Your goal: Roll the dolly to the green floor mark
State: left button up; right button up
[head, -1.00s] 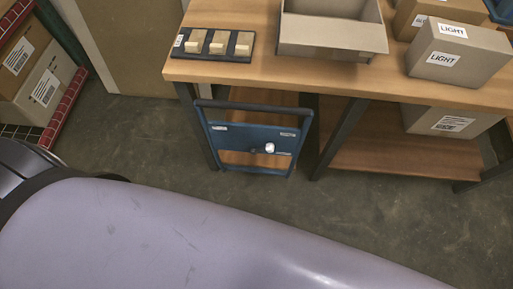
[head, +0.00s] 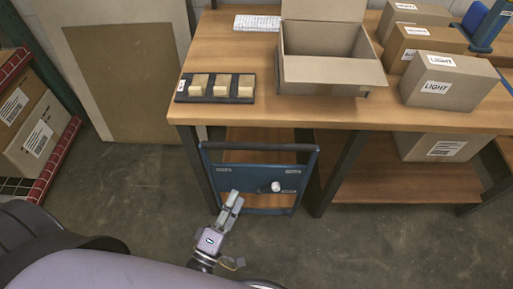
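The blue dolly (head: 257,177) stands upright at the front of the workbench, left of the middle in the head view. It has a dark bar across its top and a white knob on its panel. My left gripper (head: 234,198) is in front of the dolly's lower left part in the picture. Its grey fingers are close together and seen from above, and the gap between them is unclear. I cannot tell whether it touches the dolly. My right gripper is out of view. No green floor mark shows.
The workbench (head: 216,44) carries an open carton (head: 330,73), a tray of small blocks (head: 215,87) and closed boxes (head: 447,83). A red-edged rack (head: 52,160) stands at left, near a leaning board (head: 125,80). Bare floor (head: 130,190) lies left of the dolly.

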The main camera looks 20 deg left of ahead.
aim_at(259, 147)
pick_arm(q)
jog(key=b+x, duration=0.1)
jog(key=x, duration=1.6)
jog(key=shift+w+r+b, duration=0.2)
jog(key=shift+w+b, duration=0.05)
jog(key=shift+b, duration=0.1)
jog(key=shift+c, duration=0.5)
grip_shut()
